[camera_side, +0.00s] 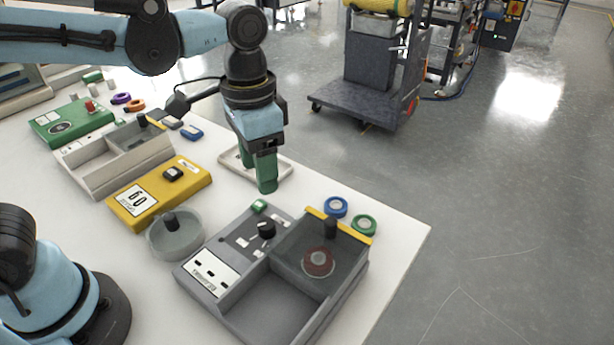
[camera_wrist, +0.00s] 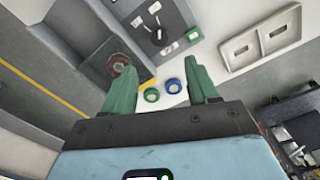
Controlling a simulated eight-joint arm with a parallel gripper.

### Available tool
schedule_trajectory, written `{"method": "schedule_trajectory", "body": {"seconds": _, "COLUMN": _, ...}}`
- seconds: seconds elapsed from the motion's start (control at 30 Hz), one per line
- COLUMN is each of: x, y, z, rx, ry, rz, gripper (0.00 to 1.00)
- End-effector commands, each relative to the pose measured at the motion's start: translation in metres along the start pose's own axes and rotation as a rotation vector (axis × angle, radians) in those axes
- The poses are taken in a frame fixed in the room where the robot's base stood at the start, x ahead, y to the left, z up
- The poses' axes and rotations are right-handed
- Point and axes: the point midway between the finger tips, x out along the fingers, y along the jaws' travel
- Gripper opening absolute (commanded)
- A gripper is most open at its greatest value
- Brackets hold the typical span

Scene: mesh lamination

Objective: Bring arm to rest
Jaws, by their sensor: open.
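My gripper (camera_side: 262,172) hangs from the arm above the white tray at the back of the table, its green fingers pointing down. In the wrist view the two green fingers of my gripper (camera_wrist: 163,88) stand wide apart with nothing between them in their grasp. A blue ring (camera_wrist: 173,85) and a green ring (camera_wrist: 151,95) show on the table beyond the fingertips. In the side view the blue ring (camera_side: 336,207) and the green ring (camera_side: 364,225) lie beside the grey machine (camera_side: 270,330).
The grey machine has a clear lidded chamber with a dark red disc (camera_side: 318,262) inside. A yellow box (camera_side: 140,205), a round clear-walled dish (camera_side: 165,243), a beige machine (camera_side: 85,172) and a green box (camera_side: 60,128) stand to the left. A cart (camera_side: 370,90) stands on the floor behind.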

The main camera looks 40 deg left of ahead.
Motion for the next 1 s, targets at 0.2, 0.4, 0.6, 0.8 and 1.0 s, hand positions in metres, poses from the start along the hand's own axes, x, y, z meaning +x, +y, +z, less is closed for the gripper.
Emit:
{"method": "schedule_trajectory", "body": {"seconds": 0.2, "x": 0.001, "y": -0.025, "z": 0.016, "rx": -0.096, "ry": 0.127, "rz": -0.013, "gripper": 0.59}}
{"method": "schedule_trajectory", "body": {"seconds": 0.4, "x": 0.007, "y": -0.062, "z": 0.041, "rx": -0.249, "ry": 0.348, "rz": -0.055, "gripper": 0.59}}
{"method": "schedule_trajectory", "body": {"seconds": 0.6, "x": 0.015, "y": -0.087, "z": 0.060, "rx": -0.365, "ry": 0.525, "rz": -0.106, "gripper": 0.59}}
{"method": "schedule_trajectory", "body": {"seconds": 0.8, "x": 0.019, "y": -0.098, "z": 0.068, "rx": -0.412, "ry": 0.602, "rz": -0.132, "gripper": 0.59}}
{"method": "schedule_trajectory", "body": {"seconds": 1.0, "x": 0.019, "y": -0.099, "z": 0.068, "rx": -0.415, "ry": 0.609, "rz": -0.134, "gripper": 0.59}}
